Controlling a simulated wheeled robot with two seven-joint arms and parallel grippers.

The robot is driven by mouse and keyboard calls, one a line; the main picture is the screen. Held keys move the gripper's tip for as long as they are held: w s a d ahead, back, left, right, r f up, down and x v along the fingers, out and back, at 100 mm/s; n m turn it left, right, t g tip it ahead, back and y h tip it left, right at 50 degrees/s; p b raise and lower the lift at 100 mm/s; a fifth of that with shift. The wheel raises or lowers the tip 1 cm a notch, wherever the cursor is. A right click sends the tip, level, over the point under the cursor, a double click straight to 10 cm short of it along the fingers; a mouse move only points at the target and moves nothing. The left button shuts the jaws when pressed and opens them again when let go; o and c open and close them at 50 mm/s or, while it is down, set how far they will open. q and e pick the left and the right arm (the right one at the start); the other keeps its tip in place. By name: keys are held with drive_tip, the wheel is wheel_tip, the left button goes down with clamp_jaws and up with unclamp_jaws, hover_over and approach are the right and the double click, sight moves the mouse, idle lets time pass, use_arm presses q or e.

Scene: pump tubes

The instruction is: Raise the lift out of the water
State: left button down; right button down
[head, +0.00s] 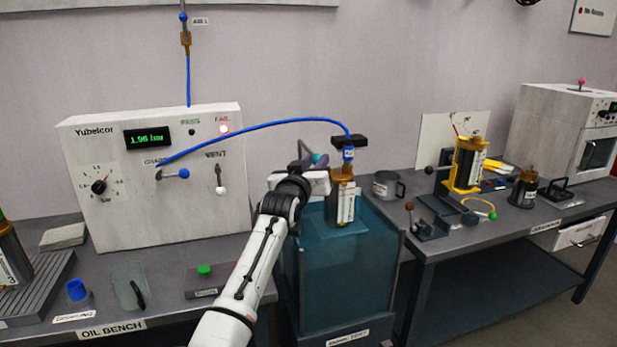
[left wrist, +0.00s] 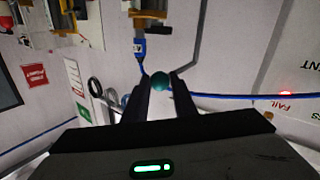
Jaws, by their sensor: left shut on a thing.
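The lift's teal ball knob (head: 317,158) stands behind the blue water tank (head: 345,285). My left gripper (head: 312,167) is at the knob. In the left wrist view its fingers (left wrist: 160,90) are shut on the teal knob (left wrist: 160,80). A brass-topped pump tube (head: 343,200) hangs upright under the black lift head (head: 350,141), at the top of the tank. A blue connector (head: 348,155) joins its top to the blue hose (head: 270,124). I cannot tell whether the tube's lower end touches the water. My right gripper is not in view.
The Yubelcor tester (head: 150,215) stands left, reading about 1.96 bar, with its red FAIL lamp (head: 223,129) lit. A green button box (head: 205,278) is on the oil bench. A grey mug (head: 389,185) and a yellow fixture (head: 466,165) stand on the right bench.

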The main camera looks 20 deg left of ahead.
use_arm(q)
drive_tip(key=shift+r+p, duration=0.35)
drive_tip(key=shift+r, duration=1.1)
drive_tip(key=c, duration=1.5)
unclamp_jaws()
drive_tip(key=shift+o, duration=0.2)
drive_tip(key=shift+f, duration=0.2)
drive_tip(key=shift+f, duration=0.1)
drive_tip(key=shift+s+f, duration=0.1)
drive_tip(key=shift+s, duration=0.5)
drive_tip(key=s, duration=0.9)
drive_tip(key=shift+b, duration=0.3)
drive_tip(key=shift+d, duration=0.1)
